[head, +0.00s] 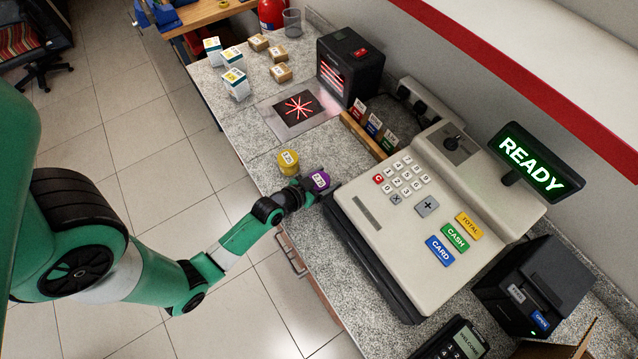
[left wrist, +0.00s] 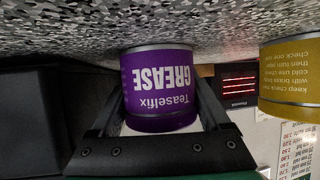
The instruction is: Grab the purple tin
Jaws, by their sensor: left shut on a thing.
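The purple tin (head: 320,180) stands near the counter's front edge, left of the cash register. In the left wrist view the purple tin (left wrist: 160,88) carries the words "Teaselfix GREASE". My left gripper (head: 306,187) is shut on it, with a finger on either side of the tin; its fingers also show in the left wrist view (left wrist: 160,115). The tin appears at or very close to the counter top; I cannot tell if it touches. A yellow tin (head: 288,162) stands just behind and left of it, apart from the gripper. My right gripper is not in view.
The cash register (head: 415,200) stands close to the right of the purple tin. A scanner plate (head: 299,106) and black scanner (head: 350,68) are farther back. Small boxes (head: 235,82) stand at the far left. The counter between yellow tin and scanner plate is clear.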

